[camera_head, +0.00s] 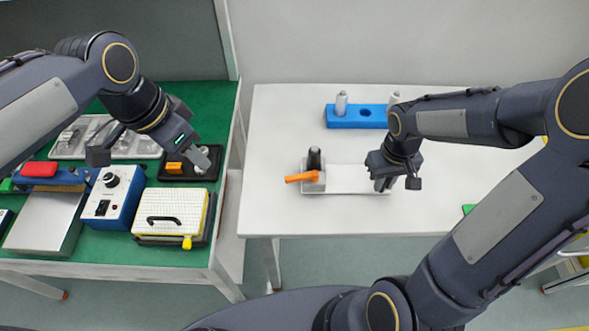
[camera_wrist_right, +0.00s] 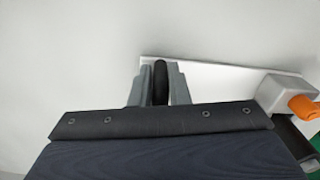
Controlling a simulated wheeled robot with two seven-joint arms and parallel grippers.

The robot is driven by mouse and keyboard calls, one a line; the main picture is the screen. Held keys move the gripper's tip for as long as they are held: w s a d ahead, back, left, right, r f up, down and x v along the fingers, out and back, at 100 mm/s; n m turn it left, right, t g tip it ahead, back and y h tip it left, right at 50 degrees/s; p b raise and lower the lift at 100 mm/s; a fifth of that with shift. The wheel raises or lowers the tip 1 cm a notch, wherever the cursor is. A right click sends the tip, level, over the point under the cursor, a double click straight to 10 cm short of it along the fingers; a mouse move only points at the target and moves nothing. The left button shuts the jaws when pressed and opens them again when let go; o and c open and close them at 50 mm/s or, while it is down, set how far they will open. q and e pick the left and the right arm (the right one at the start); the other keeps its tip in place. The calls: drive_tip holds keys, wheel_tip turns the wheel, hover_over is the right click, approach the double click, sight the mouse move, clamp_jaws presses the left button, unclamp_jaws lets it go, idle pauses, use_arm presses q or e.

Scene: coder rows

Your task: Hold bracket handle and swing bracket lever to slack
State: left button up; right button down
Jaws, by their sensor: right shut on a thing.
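The bracket's pale base plate (camera_head: 350,178) lies on the white table. At its left end is a grey block with the orange lever (camera_head: 300,177), which points left; the lever also shows in the right wrist view (camera_wrist_right: 303,106). A black upright post (camera_head: 314,158) stands behind the lever. My right gripper (camera_head: 381,184) is at the plate's right end. In the right wrist view it is shut on the dark, rounded bracket handle (camera_wrist_right: 160,80). My left gripper (camera_head: 201,158) is above the green bench, well left of the lever; its finger gap is not clear.
A blue block (camera_head: 359,116) with pale cylinders stands behind the bracket. The green bench at left holds a blue box with a knob (camera_head: 112,196), a yellow-edged case (camera_head: 172,214) and an orange piece (camera_head: 174,168). The white table is clear in front of the bracket.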

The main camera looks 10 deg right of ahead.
use_arm(q)
drive_tip(key=w+d+f+m+y, duration=0.25)
drive_tip(key=d+m, duration=0.25)
drive_tip(key=d, duration=0.7)
drive_tip(key=m+g, duration=0.1)
drive_tip(key=m, duration=0.2)
hover_over(294, 176)
drive_tip(key=f, duration=0.2)
wheel_tip(294, 176, down, 11)
drive_tip(key=shift+f, duration=0.1)
drive_tip(key=shift+c, duration=0.3)
clamp_jaws()
